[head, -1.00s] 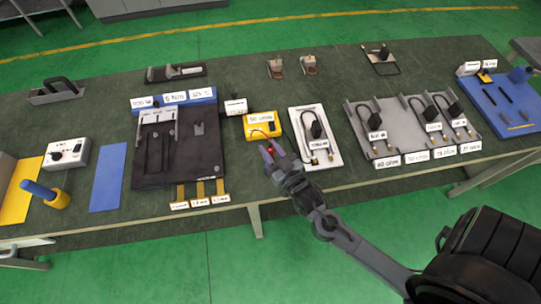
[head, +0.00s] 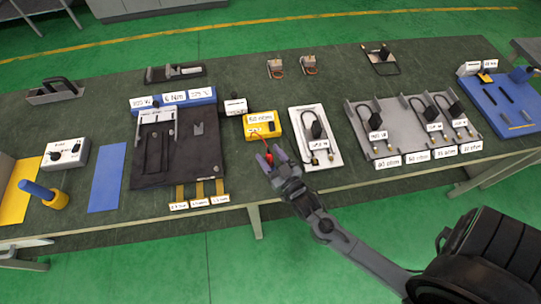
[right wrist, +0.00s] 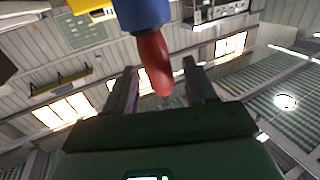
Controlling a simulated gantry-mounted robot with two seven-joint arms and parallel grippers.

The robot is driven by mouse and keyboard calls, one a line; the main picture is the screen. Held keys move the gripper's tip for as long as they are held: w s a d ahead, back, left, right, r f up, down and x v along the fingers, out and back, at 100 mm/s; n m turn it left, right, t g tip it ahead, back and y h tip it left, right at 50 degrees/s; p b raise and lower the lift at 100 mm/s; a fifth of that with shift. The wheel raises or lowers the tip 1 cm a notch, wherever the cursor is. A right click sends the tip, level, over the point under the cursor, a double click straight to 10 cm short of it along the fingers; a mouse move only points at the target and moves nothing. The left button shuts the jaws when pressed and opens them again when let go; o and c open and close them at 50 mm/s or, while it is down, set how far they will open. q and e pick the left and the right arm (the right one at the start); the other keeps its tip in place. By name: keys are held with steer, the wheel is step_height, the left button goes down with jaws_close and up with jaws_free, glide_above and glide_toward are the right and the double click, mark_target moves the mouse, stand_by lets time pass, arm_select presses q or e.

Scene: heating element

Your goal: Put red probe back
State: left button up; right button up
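The red probe (head: 268,155) shows as a small red shape at the front edge of the yellow meter (head: 261,126). My right gripper (head: 271,158) is just in front of the meter, with its two fingers apart and the red shape between them. In the right wrist view the red probe (right wrist: 152,65) hangs tip-down between the spread fingers (right wrist: 162,82), below a blue part cut off by the frame's top. A gap shows on its right side; I cannot tell whether a finger touches it. My left gripper is not in view.
A white tray (head: 329,160) with a black-cabled device is right of the gripper. A grey rack (head: 365,148) with several cabled devices stands farther right. A black fixture (head: 143,178) is on the left. The table's front edge (head: 290,198) is near the gripper; bare table lies behind the meter.

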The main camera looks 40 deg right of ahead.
steer(key=shift+r, duration=0.2)
steer(key=shift+s+f, duration=0.1)
steer(key=shift+s, duration=0.25)
steer(key=s+a+n+g+y, duration=0.1)
steer(key=s+a+n+g, duration=0.1)
steer(key=s+g, duration=0.5)
steer(key=s+a+f+n+g+y, duration=0.1)
steer(key=s+a+g, duration=0.4)
steer(key=s, duration=0.6)
steer(key=shift+f+n+g+y, duration=0.2)
steer(key=shift+n+g+y, duration=0.4)
steer(key=shift+g, duration=0.5)
steer(key=shift+a+r, duration=0.1)
steer(key=shift+a, duration=0.05)
